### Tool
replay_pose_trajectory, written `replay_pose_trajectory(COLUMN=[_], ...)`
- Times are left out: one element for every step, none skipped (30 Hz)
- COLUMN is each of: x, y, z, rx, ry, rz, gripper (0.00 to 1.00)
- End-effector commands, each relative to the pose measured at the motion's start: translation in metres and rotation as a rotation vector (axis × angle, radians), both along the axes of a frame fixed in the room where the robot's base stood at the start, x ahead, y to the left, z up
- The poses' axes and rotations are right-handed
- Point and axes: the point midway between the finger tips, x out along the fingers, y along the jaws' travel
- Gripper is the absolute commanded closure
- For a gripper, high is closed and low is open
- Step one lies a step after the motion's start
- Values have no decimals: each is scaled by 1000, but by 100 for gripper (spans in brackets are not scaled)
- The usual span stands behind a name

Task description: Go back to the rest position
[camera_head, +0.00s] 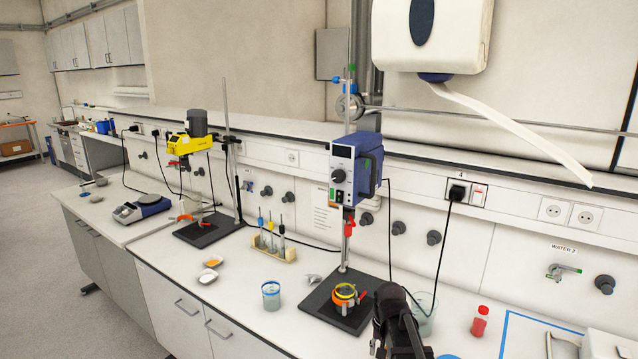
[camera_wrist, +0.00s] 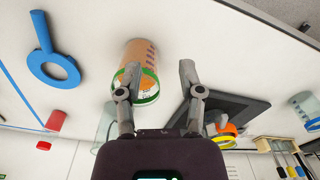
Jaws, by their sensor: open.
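My gripper (camera_head: 398,345) shows at the bottom of the head view, a dark shape over the front of the bench. In the wrist view my gripper (camera_wrist: 160,72) is open, with its two grey fingers apart. An orange container (camera_wrist: 137,52) with a green rim and a printed side stands on the white bench, beyond the fingers and nearer the left one. The left finger covers part of it. No contact can be made out. I cannot make out this container in the head view.
A glass beaker (camera_head: 421,318) and a red bottle (camera_head: 479,324) stand right of my gripper. A stirrer stand (camera_head: 325,310) with a blue motor unit (camera_head: 354,168) is close on the left. A blue ring-shaped item (camera_wrist: 52,68) lies on the bench. A paper dispenser (camera_head: 455,35) hangs above.

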Motion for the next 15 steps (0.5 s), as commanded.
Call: replay_pose_trajectory(x=[-33,-44,-58,-67,-76,-86,-92,-98,-104,-107,-110,-113,-114,-114,-114], y=[0,0,-1,-1,-1,-1,-2,-2,-2,-2,-3,-3,-3,-3,-3], z=[-17,-21,-26,-29,-32,-35,-37,-39,-41,-42,-42,-43,-43,-43,-43], rx=[-4,-6,-8,-10,-12,-14,-15,-17,-18,-18,-19,-20,-20,-20,-20], ry=[1,2,3,4,5,6,6,8,9,8,9,10,9,9,9], rz=[39,62,93,114,134,158,173,187,202,213,220,227,231,234,236], gripper=[51,51,51,51,51,51,51,51,51,51,51,51,51,51,51])
